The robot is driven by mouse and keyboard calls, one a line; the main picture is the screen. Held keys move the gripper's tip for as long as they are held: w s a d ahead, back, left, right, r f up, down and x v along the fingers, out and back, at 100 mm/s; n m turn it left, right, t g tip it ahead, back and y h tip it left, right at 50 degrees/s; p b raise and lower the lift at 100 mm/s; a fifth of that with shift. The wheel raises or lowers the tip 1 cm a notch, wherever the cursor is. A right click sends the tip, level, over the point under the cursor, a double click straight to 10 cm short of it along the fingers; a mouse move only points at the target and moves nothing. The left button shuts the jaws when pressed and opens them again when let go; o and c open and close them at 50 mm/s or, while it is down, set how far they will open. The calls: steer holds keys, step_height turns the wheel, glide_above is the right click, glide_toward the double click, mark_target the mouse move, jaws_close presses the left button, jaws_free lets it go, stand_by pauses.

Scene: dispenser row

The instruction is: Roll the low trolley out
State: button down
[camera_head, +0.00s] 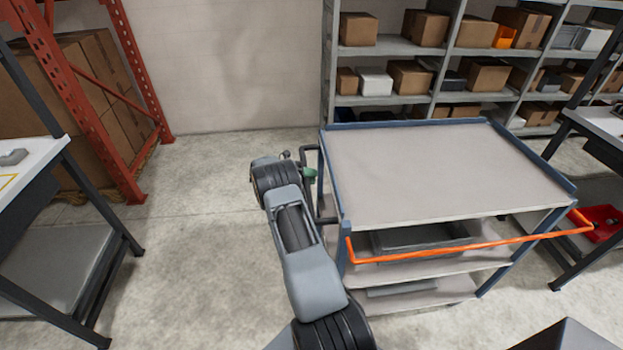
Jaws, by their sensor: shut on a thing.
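The low trolley (440,165) has a bare grey top, blue posts and rims, and lower shelves. It stands right of centre. A dark upright handle (303,158) sticks out from its left side. My gripper (309,175) is at this handle, at the trolley's left side, and is shut on it. The arm hides part of the grip and the lower left of the trolley. An orange bar (470,246) runs across the trolley's near side, below the top.
A dark tray (425,238) sits on the trolley's middle shelf. Shelving with boxes (410,76) stands behind it. Workbenches stand at the left (28,170) and right (606,122), the right one close to the trolley. Open floor (195,215) lies to the left.

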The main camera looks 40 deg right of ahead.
steer(key=c, duration=0.9)
jaws_free()
steer(key=shift+s+d, duration=0.15)
steer(key=shift+s, duration=0.05)
steer(key=shift+w, duration=0.1)
steer(key=shift+b+v, duration=1.25)
steer(key=shift+v, duration=5.65)
